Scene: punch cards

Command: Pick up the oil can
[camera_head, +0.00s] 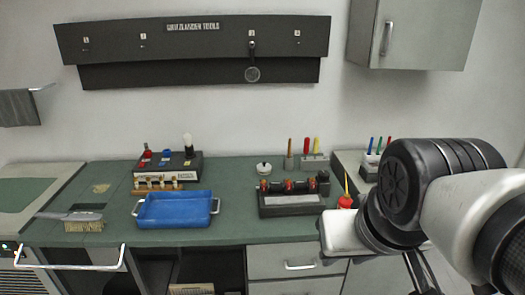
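A small red can with a thin yellow spout (346,202), which looks like the oil can, stands at the right end of the green counter. Its lower part is hidden behind a white block-shaped part at the end of my arm. My gripper is close in front of the can in the picture, at the lower right. I cannot make out its fingertips, nor whether it touches the can.
A dark rack with red-and-black items (290,197) stands just left of the can. A blue tray (150,221), a brush (84,225) and a dark box (182,168) are farther left. A wall cabinet (425,35) hangs upper right. The counter between tray and rack is clear.

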